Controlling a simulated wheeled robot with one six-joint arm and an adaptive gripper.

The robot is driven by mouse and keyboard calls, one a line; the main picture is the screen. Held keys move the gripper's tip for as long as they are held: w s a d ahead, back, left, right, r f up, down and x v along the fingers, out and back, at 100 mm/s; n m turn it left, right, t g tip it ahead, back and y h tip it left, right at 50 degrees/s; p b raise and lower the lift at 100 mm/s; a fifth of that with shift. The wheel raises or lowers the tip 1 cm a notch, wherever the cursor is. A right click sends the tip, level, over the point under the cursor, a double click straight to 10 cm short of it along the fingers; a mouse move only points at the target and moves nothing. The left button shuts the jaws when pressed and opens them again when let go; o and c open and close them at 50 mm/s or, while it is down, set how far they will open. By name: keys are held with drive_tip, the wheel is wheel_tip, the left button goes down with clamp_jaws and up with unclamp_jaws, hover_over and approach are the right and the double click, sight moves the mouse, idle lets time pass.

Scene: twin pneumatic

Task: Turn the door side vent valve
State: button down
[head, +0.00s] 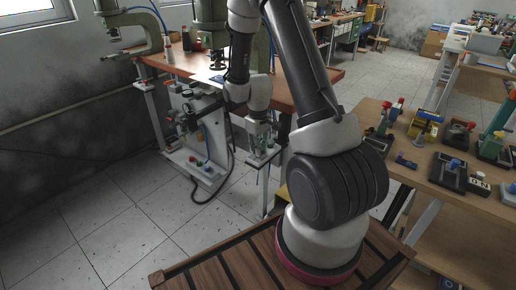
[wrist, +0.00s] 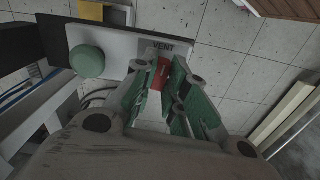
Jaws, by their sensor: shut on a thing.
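The vent valve's red handle (wrist: 162,74) shows in the wrist view, below the word VENT on a dark and light panel (wrist: 122,44). My gripper (wrist: 166,66) has its green-padded fingers on both sides of the red handle and is shut on it. The fingers hide part of the handle and the valve body. In the head view my gripper (head: 262,142) is low at the end of the arm, by the right end of the pneumatic bench. The handle is too small and covered to make out there.
A round green knob (wrist: 87,61) sits on the same panel, left of my fingers. A wooden bench (head: 290,88) with green presses stands behind my arm. A second table (head: 440,160) with several fixtures is at the right. The tiled floor (head: 110,215) at the left is clear.

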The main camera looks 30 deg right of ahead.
drive_tip(key=shift+n, duration=0.5)
drive_tip(key=c, duration=1.4)
unclamp_jaws()
drive_tip(key=shift+c, duration=0.2)
drive_tip(key=shift+r, duration=0.1)
wheel_tip(320, 180, up, 12)
